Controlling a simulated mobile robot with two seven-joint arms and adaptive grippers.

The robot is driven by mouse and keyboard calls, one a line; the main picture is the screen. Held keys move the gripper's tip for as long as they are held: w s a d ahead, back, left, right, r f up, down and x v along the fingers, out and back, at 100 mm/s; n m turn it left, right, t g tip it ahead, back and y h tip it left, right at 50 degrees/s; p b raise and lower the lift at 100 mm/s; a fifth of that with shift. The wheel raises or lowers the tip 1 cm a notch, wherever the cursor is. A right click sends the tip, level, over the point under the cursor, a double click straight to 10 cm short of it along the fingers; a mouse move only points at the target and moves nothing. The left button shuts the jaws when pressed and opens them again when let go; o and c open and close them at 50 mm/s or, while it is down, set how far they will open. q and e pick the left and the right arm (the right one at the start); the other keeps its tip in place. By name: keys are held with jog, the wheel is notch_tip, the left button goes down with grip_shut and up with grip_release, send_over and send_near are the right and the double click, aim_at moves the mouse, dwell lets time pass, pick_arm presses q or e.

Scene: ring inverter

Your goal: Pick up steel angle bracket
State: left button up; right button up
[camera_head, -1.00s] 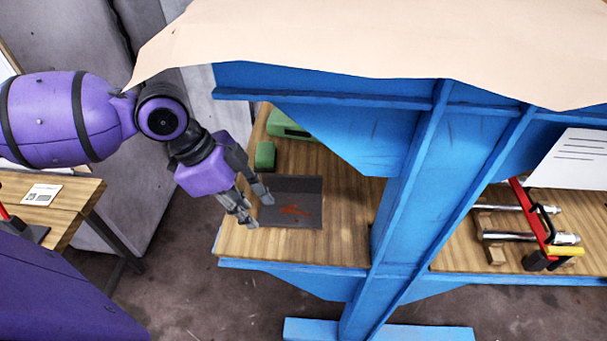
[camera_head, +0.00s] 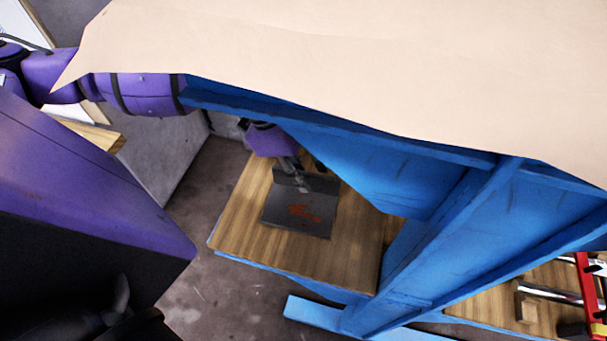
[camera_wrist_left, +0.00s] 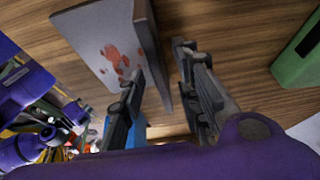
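The steel angle bracket (camera_head: 312,212) is a dark grey L-shaped piece with rust-red marks, lying on the wooden shelf. Its raised flange stands along the far edge. In the left wrist view, the bracket's marked face (camera_wrist_left: 98,40) is at upper left. The flange runs between the two fingers of my left gripper (camera_wrist_left: 158,65). The fingers are apart, with a visible gap on the right finger's side. My right gripper is not seen.
The wooden shelf (camera_head: 240,215) has bare room around the bracket. A blue steel frame (camera_head: 400,165) and a beige sheet (camera_head: 340,50) overhang it. A green block (camera_wrist_left: 298,55) lies to the right in the wrist view. A red tool (camera_head: 590,285) stands at far right.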

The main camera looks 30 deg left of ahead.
pick_arm(q)
jog(key=shift+d+f, duration=0.25)
jog(key=shift+f, duration=0.3)
grip_shut()
jog(key=shift+w+r, duration=0.2)
jog(key=shift+r, duration=0.05)
